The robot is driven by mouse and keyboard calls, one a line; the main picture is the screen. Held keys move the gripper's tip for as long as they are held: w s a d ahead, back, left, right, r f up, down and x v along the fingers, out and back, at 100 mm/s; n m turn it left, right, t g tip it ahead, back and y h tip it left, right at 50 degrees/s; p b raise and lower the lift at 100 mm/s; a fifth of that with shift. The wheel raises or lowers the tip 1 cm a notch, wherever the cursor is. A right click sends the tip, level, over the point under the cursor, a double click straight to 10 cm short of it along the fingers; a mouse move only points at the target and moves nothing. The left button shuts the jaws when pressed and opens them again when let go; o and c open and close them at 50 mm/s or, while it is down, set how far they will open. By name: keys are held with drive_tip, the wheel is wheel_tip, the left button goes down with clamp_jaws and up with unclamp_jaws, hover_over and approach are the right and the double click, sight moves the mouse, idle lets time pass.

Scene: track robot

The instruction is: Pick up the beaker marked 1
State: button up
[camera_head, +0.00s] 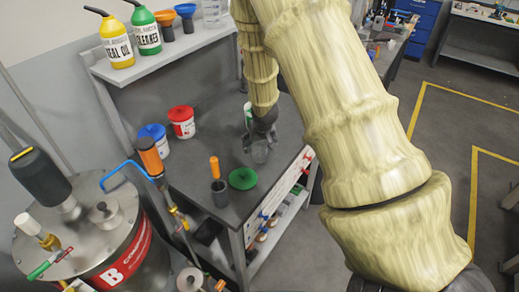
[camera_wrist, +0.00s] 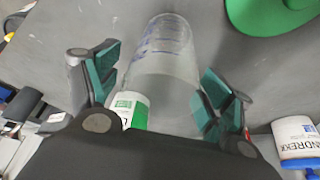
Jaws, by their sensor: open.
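A clear glass beaker (camera_head: 260,155) stands on the dark grey workbench in the head view, just beyond the green dish. In the wrist view the beaker (camera_wrist: 165,65) lies between the two finger pads, with faint blue markings; I cannot read a number 1 on it. My gripper (camera_head: 259,139) is at the beaker, its fingers open on either side. In the wrist view my gripper (camera_wrist: 155,88) shows gaps between its green pads and the glass. Part of the beaker's near end is hidden by the gripper body.
A white-green bottle (camera_head: 248,115) stands behind the gripper. Red (camera_head: 182,122) and blue-lidded (camera_head: 153,138) tubs stand left. A shelf (camera_head: 165,57) with bottles overhangs the back.

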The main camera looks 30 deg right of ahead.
drive_tip(key=shift+x, duration=0.9)
drive_tip(key=c, duration=1)
